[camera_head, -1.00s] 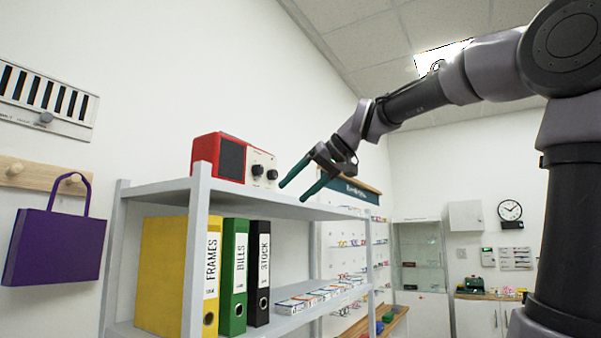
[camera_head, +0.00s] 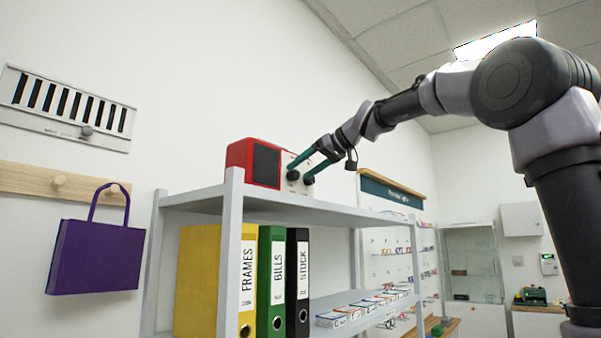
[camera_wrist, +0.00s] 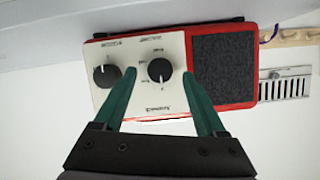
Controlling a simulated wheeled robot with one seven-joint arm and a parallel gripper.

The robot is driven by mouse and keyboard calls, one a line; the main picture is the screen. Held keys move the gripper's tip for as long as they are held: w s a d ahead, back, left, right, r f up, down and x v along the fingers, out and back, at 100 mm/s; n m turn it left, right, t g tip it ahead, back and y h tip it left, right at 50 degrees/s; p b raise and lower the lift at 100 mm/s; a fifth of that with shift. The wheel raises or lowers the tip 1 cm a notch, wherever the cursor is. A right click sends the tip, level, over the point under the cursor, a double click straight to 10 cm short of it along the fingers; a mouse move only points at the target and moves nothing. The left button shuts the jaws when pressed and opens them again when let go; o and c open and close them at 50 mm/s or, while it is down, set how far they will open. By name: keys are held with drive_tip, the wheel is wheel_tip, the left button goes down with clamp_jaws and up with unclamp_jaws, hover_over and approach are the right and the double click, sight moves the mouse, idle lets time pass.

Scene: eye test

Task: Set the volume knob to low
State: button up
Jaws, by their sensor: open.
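A red radio (camera_head: 262,163) with a dark speaker grille and a pale control panel stands on the top shelf. In the wrist view it appears upside down, with two black knobs on the panel: one knob (camera_wrist: 160,70) beside the speaker and another knob (camera_wrist: 106,75) farther left. Their small lettering is too blurred to tell which is volume. My gripper (camera_wrist: 159,77) is open, its green fingers on either side of the knob beside the speaker. The left fingertip lies between the two knobs. I cannot tell whether the fingers touch the knob. My gripper (camera_head: 299,172) also shows at the panel in the head view.
The grey shelf unit (camera_head: 330,212) holds yellow, green and black binders and several small boxes below. A purple bag (camera_head: 97,258) hangs from a wooden peg rail (camera_head: 30,180) at left. A vent (camera_head: 65,108) is on the wall above.

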drive_tip(key=shift+x, duration=0.8)
clamp_jaws()
drive_tip(key=m, duration=0.1)
drive_tip(key=m+g+y, duration=0.1)
drive_tip(key=m, duration=0.1)
drive_tip(key=shift+w+d, duration=0.2)
drive_tip(key=m+y, duration=0.1)
drive_tip(key=m+g+y, duration=0.1)
drive_tip(key=m, duration=0.1)
drive_tip(key=m+g, duration=0.1)
drive_tip(key=shift+f+m+y, duration=0.25)
drive_tip(key=shift+m+y, duration=0.05)
drive_tip(key=shift+y, duration=0.1)
drive_tip(key=shift+w, duration=0.1)
